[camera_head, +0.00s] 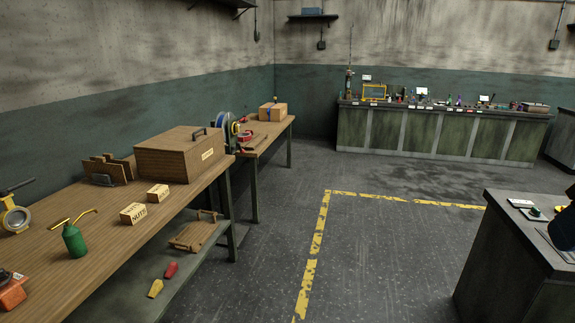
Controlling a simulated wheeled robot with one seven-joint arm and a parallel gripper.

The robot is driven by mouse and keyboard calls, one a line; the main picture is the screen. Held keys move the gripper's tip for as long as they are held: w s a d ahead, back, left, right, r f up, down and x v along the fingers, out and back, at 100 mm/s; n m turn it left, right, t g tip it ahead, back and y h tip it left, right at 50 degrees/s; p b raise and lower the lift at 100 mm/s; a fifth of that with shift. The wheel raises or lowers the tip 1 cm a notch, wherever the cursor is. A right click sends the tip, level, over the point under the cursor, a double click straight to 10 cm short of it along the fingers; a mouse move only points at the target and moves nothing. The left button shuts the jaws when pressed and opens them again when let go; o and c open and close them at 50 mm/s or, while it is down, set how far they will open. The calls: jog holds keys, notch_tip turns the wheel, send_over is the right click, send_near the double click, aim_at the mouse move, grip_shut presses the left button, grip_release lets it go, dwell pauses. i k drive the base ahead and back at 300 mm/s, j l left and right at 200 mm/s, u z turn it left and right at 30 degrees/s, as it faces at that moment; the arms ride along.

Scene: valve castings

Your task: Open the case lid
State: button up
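A large brown wooden case (165,163) stands on the long wooden workbench at the left. Its lid (178,139) is down and looks shut. A dark handle (197,135) is on the lid near its right end, and a pale label (207,154) is on the side facing right. The case's far side and any hinges are hidden. My gripper is not in view.
Two small labelled boxes (133,213), a green oil can (74,241) and upright boards (107,170) share the workbench (45,272). A lower shelf (150,285) holds loose parts. The grey floor (260,260) beside it is clear. A dark counter (510,262) stands right.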

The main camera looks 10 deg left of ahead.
aim_at(181, 139)
jog(key=i+j+u, duration=0.1)
jog(key=i+u, duration=0.2)
jog(key=i, duration=0.65)
jog(key=i+l+u, duration=0.15)
jog(key=i+u, duration=0.15)
jog(key=i, duration=0.65)
jog(key=i+u, duration=0.25)
jog(key=i, duration=0.4)
jog(key=i+l+u, duration=0.3)
jog(key=i, duration=0.4)
jog(key=i+j+u, duration=0.15)
jog(key=i+u, duration=0.25)
